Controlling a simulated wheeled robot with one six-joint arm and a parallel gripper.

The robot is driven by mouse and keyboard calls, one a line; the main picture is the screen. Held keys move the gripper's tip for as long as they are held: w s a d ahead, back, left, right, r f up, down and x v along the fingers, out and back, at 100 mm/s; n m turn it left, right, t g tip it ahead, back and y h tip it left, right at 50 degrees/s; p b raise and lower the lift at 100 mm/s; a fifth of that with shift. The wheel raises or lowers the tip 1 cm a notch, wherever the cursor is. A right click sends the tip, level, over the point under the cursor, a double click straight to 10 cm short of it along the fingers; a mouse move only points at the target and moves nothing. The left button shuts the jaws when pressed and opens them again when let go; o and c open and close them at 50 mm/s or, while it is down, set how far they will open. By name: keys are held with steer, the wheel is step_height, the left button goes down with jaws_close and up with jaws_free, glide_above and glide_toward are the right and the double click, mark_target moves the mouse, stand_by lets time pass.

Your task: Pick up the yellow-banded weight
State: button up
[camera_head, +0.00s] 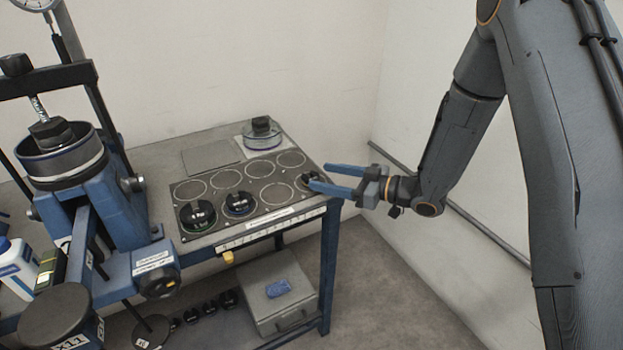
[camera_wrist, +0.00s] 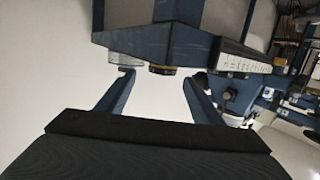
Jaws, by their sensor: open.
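The yellow-banded weight (camera_wrist: 163,69) shows in the wrist view as a dark disc with a yellow band, between my two fingers and beyond their tips. That view looks upside down, so the weight seems to hang from the bench top. In the head view a small dark weight (camera_head: 308,178) sits at the right end of the board's front row, partly hidden by a finger; its band colour is not clear there. My gripper (camera_head: 321,175) is open and empty, reaching in from the right with its fingertips close to that weight. It also shows in the wrist view (camera_wrist: 158,77).
The board (camera_head: 228,203) has ringed places. A green-banded weight (camera_head: 197,215) and a blue-banded weight (camera_head: 238,204) stand front left. A blue press (camera_head: 115,205) stands at the left. The wall is close behind my arm.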

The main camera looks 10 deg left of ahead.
mark_target(311, 176)
steer(key=shift+f+p+x, duration=0.15)
steer(key=shift+p+x, duration=0.35)
steer(key=shift+x, duration=0.8)
steer(key=shift+f+p+x, duration=0.15)
steer(key=shift+p+x, duration=0.35)
steer(key=shift+x, duration=0.8)
steer(key=shift+s, duration=0.1)
steer(key=c, duration=1)
steer(key=shift+c, duration=0.8)
steer(key=shift+r, duration=0.15)
